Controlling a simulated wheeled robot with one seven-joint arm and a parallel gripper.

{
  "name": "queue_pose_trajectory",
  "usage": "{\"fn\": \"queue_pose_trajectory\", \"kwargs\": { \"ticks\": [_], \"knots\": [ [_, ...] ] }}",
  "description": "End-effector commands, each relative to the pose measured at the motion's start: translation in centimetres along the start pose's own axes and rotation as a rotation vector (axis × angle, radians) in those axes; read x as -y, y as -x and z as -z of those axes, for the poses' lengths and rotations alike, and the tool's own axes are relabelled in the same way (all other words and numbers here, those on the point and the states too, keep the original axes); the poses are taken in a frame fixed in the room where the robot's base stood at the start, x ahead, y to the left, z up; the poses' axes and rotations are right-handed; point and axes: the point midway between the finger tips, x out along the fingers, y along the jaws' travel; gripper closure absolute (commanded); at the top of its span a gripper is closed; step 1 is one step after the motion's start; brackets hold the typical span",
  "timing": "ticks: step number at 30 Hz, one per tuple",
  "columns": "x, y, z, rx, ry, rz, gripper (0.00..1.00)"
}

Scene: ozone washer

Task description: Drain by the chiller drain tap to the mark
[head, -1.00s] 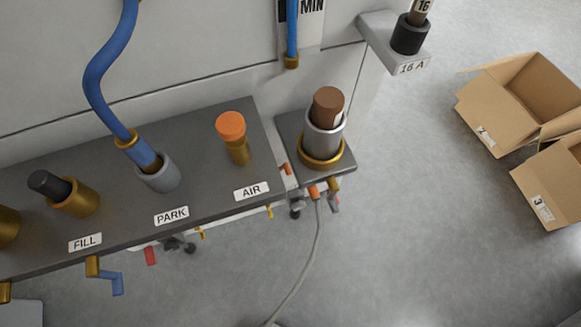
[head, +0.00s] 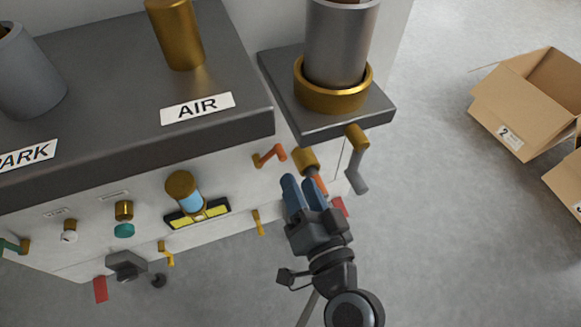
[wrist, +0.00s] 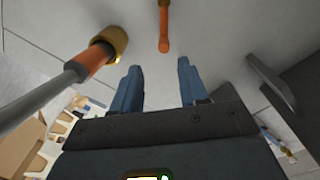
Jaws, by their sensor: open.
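My gripper (head: 302,182) is open and empty in front of the white panel, its blue fingers pointing at it; the fingers also show in the wrist view (wrist: 160,72). A small orange-handled tap (head: 271,155) sits on the panel left of and above the fingertips. In the wrist view an orange tap handle (wrist: 164,32) lies ahead, between the finger lines and apart from them. A brass fitting with an orange sleeve (head: 306,161) is just beyond the fingers, partly hidden. A sight glass with blue liquid (head: 185,190) stands above a yellow plate (head: 208,212). No chiller drain label is readable.
A dark shelf (head: 381,113) with a grey cylinder in a brass ring overhangs the taps. A grey-handled tap (head: 356,160) hangs below it, right of my gripper. The AIR ledge (head: 140,137) lies left. Cardboard boxes (head: 525,100) stand right; floor between is clear.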

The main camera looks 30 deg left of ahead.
Motion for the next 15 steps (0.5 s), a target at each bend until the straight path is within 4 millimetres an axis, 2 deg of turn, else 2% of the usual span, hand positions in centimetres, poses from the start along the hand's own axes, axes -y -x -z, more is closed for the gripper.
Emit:
{"fn": "queue_pose_trajectory", "kwargs": {
  "ticks": [2, 8, 15],
  "knots": [
    [0.3, -0.9, -0.5, 0.004, -0.007, 0.020, 0.57],
    [0.7, -2.8, -0.3, 0.006, -0.010, 0.027, 0.57],
    [0.7, -6.5, -0.3, 0.006, -0.009, 0.025, 0.57]
  ]
}}
